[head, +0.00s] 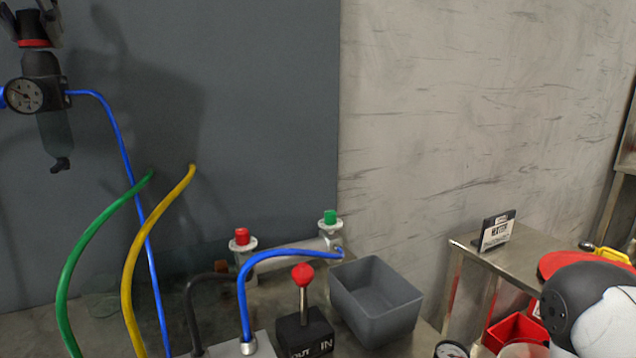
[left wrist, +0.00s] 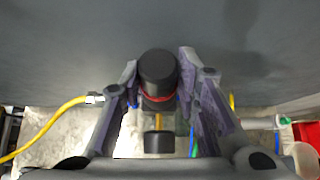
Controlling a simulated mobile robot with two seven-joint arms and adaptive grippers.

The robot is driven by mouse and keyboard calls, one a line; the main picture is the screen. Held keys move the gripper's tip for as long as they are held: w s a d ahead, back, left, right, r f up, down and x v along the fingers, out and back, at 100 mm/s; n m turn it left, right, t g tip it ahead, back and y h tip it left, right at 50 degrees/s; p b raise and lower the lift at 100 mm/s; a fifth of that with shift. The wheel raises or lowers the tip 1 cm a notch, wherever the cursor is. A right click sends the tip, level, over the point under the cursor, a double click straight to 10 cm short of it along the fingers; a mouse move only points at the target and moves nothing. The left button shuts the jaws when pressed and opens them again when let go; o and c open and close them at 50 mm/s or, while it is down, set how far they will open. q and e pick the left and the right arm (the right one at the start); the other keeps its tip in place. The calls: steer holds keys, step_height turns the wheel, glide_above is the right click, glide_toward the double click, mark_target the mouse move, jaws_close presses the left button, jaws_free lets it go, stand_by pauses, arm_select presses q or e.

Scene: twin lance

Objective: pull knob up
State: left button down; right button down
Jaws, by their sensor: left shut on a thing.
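The black knob (head: 33,27) with a red ring at its base tops the pressure regulator (head: 42,68) on the grey panel, at the upper left of the head view. My left gripper (head: 33,12) comes from above and is shut on the knob, its tips on either side of it. The left wrist view shows the knob (left wrist: 158,70) between the two fingers (left wrist: 159,75), with the red ring visible below its dark cap. The top edge of the head view cuts off most of the gripper. My right gripper is not in view.
A round gauge (head: 23,95) and a blue hose (head: 112,120) join the regulator. Green (head: 72,260) and yellow (head: 135,255) hoses curve below. A red-knobbed lever box (head: 304,328), a grey bin (head: 375,300) and a metal table (head: 515,258) stand lower right.

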arm_select(q)
steer(key=shift+r, duration=0.1)
steer(key=c, duration=1.4)
jaws_free()
steer(key=shift+s+a, duration=0.1)
steer(key=shift+a, duration=0.05)
steer(key=shift+o, duration=0.2)
steer(key=v, duration=0.7)
